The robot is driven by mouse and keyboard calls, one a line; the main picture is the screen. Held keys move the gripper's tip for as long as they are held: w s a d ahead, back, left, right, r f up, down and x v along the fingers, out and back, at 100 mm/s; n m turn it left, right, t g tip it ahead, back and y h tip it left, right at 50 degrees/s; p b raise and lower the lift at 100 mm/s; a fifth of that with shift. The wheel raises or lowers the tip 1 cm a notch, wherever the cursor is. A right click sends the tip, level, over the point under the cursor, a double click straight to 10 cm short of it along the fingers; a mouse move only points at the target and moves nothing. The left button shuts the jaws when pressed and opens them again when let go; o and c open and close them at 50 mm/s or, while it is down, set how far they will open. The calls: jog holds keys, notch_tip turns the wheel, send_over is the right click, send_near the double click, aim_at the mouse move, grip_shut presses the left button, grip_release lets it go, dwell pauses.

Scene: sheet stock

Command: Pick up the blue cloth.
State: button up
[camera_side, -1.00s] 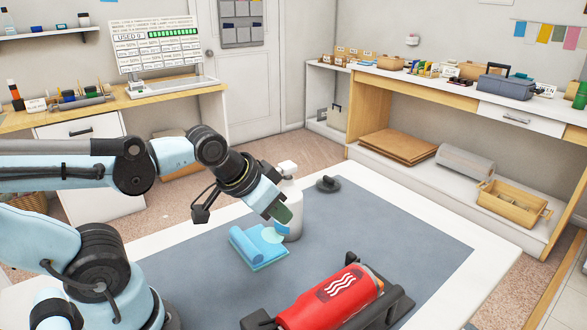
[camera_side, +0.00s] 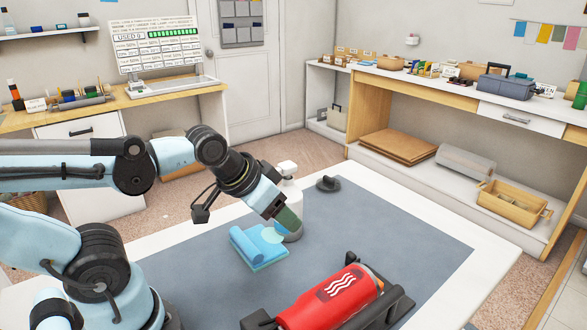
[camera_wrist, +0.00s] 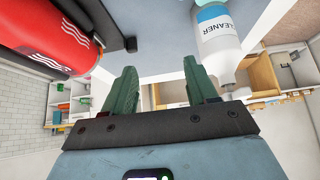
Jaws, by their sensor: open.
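The blue cloth (camera_side: 256,246) lies on the grey mat in the side view, with a rolled part along its left side and a flat part beside it. My gripper (camera_side: 288,224) is just above and right of the cloth in that picture, in front of the white bottle. I see no contact with the cloth. In the wrist view, the two green fingers of my gripper (camera_wrist: 160,74) stand apart with nothing between them. I cannot make out the cloth clearly in the wrist view.
The white cleaner bottle (camera_wrist: 217,36) stands close to my gripper and also shows in the side view (camera_side: 287,172). A red roll (camera_side: 330,300) lies in a dark holder at the front. A dark round weight (camera_side: 328,184) sits behind. The mat's right part is clear.

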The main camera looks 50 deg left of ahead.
jog(key=m+g, duration=0.7)
jog(key=m, duration=1.1)
send_near(245, 240)
jog(key=shift+w+f, duration=0.1)
jog(key=shift+f, duration=4.65)
jog(key=shift+c, duration=0.3)
grip_shut()
jog(key=shift+r, duration=0.15)
